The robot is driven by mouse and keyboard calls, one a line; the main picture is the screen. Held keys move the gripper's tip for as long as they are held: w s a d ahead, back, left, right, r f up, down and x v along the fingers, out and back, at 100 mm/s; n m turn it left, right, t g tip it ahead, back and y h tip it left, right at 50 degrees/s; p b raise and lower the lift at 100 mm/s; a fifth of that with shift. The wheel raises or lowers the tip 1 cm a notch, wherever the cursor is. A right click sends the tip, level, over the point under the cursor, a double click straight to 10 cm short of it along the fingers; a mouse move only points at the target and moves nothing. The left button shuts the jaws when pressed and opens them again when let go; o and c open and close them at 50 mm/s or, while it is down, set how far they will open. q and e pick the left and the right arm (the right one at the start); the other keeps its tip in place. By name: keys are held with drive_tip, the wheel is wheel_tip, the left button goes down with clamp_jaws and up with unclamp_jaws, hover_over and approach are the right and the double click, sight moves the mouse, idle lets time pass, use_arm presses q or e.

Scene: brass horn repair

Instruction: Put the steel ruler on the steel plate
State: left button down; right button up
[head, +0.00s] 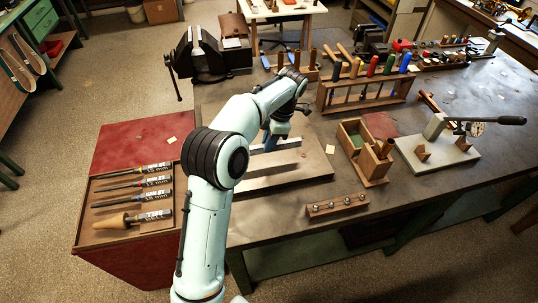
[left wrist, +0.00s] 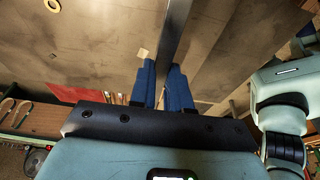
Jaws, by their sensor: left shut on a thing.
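My left gripper (head: 272,138) is over the steel plate (head: 315,166), partly hidden behind my own arm in the head view. The left wrist view shows its blue fingers (left wrist: 164,70) shut on the steel ruler (left wrist: 174,32), a long narrow grey bar that runs away from the fingertips. In the head view the ruler (head: 289,144) shows as a pale strip above the plate's back part. I cannot tell whether it touches the plate. The plate is broad and flat on the bench. My right gripper is not in view.
An open wooden box (head: 358,147) stands right of the plate, and a small wooden holder (head: 337,206) is in front. A tool rack (head: 366,90) and a vise (head: 208,55) stand behind. A file drawer (head: 105,208) is left.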

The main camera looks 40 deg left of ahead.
use_arm(q)
drive_tip(key=shift+w+f, duration=0.1)
drive_tip(key=shift+f, duration=0.15)
drive_tip(key=shift+f+b, duration=0.35)
drive_tip(key=shift+f, duration=2.35)
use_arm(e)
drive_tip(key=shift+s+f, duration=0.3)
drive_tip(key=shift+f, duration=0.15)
use_arm(q)
drive_tip(key=shift+w+f, duration=0.1)
drive_tip(key=c, duration=1.5)
unclamp_jaws()
drive_tip(key=shift+f, duration=0.1)
drive_tip(key=o, duration=0.4)
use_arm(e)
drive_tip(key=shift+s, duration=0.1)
use_arm(q)
drive_tip(key=p+v, duration=0.2)
drive_tip(key=v, duration=1)
drive_tip(key=shift+p, duration=0.3)
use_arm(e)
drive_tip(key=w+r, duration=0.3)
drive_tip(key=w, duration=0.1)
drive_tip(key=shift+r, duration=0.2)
